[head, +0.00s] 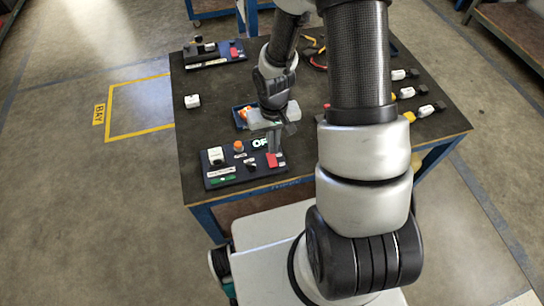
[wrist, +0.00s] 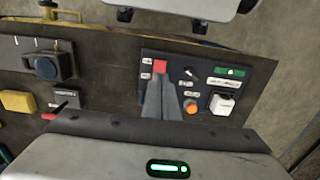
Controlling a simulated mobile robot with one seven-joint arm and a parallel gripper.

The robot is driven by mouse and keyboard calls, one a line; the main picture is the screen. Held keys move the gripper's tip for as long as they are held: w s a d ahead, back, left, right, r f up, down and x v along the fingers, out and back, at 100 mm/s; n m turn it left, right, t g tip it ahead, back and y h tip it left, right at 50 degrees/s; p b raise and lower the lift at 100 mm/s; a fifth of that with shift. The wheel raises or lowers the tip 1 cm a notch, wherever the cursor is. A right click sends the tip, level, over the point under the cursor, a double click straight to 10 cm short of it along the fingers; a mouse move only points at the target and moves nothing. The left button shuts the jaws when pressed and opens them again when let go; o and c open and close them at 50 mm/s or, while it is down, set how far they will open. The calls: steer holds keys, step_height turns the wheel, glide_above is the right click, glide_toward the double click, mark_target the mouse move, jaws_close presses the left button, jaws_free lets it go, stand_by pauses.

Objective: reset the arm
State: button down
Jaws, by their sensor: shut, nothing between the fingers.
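My arm (head: 356,70) reaches out over the dark-topped table from the front. My gripper (head: 274,150) is shut and empty, pointing down just above the near control panel (head: 222,173). Its closed grey fingers also show in the wrist view (wrist: 160,82), with their tips close to the red switch (wrist: 160,66). I cannot tell whether they touch it.
A second panel (head: 215,54) sits at the table's far left, with a small white block (head: 192,101) nearer. A blue tray (head: 240,116) lies partly hidden behind my gripper. Several small connectors (head: 407,92) line the right side. The table's left middle is mostly clear.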

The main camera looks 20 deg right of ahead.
stand_by(0.3)
step_height(320, 180, up, 10)
steer(key=w+d+t, duration=0.1)
steer(key=w, duration=0.1)
steer(key=s+r+t, duration=0.2)
steer(key=s+r, duration=0.3)
steer(key=r, duration=0.3)
steer(key=s+a+r+t, duration=0.1)
steer(key=s+r, duration=0.3)
steer(key=r, duration=0.5)
steer(key=s+r+t, duration=0.2)
steer(key=s+r, duration=0.3)
steer(key=r, duration=0.3)
step_height(320, 180, up, 13)
steer(key=p, duration=1.3)
steer(key=shift+w+f, duration=0.15)
